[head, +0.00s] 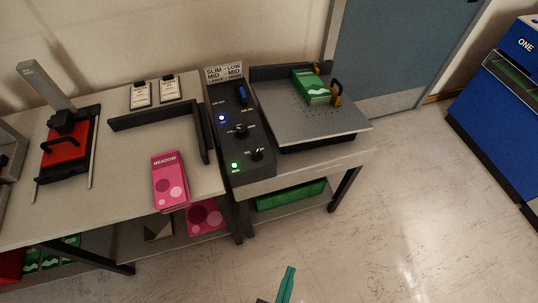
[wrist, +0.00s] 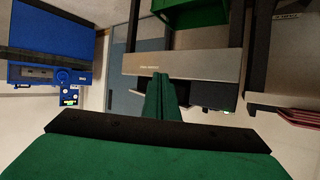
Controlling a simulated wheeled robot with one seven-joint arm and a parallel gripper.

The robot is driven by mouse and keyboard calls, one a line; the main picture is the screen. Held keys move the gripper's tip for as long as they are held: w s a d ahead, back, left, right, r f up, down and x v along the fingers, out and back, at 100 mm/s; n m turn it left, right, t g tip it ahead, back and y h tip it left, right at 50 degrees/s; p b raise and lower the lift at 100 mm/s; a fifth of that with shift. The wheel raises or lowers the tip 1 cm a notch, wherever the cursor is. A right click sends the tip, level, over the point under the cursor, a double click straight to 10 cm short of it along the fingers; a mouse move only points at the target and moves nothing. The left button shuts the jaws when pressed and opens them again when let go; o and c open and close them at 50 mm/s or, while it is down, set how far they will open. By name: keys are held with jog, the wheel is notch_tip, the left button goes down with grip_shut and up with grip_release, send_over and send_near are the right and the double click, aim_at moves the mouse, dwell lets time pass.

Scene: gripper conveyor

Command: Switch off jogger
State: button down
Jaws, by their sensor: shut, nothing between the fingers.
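The jogger (head: 308,115) stands in the middle of the head view, a grey perforated plate with dark back and side fences. A green pack (head: 311,88) lies on the plate against the orange-tipped clamps. Its dark control panel (head: 238,125) on the left has a blue rocker switch (head: 241,92), a lit blue light (head: 222,118), two black knobs (head: 241,131) and a lit green light (head: 235,166). My gripper (head: 289,272) is low in the head view, over the floor in front of the jogger, apart from it. In the wrist view its green fingers (wrist: 160,85) are shut and empty.
A table (head: 90,205) at left holds a pink MEADOW pack (head: 169,180), a dark angle fence, two clipboards and a red-based press (head: 66,146). A green crate (head: 290,194) sits on the shelf under the jogger. A blue machine (head: 505,115) stands at right. Floor in front is clear.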

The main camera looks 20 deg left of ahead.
aim_at(259, 151)
jog(key=w+a+f+n+g+y, duration=0.1)
jog(key=w+a+f+g+y, duration=0.3)
jog(key=w+f, duration=0.95)
jog(key=w+a+r+n+y, duration=0.1)
jog(key=w+r+n+y, duration=0.15)
jog(key=w, duration=0.25)
jog(key=w+a+r+n+y, duration=0.1)
jog(key=w+a+n+y, duration=0.15)
jog(key=w, duration=0.25)
jog(key=w+d+r+n+g+y, duration=0.2)
jog(key=w+r+n+g+y, duration=0.1)
jog(key=r, duration=0.6)
jog(key=w+d+r+n+g+y, duration=0.3)
jog(key=r+n+y, duration=0.3)
jog(key=r, duration=0.4)
jog(key=shift+d+n, duration=0.3)
jog(key=shift+n, duration=0.5)
jog(key=shift+w+r, duration=0.1)
jog(key=w+a, duration=0.1)
jog(key=a, duration=0.8)
jog(key=w+a, duration=0.1)
jog(key=a, duration=0.4)
jog(key=shift+w, duration=0.3)
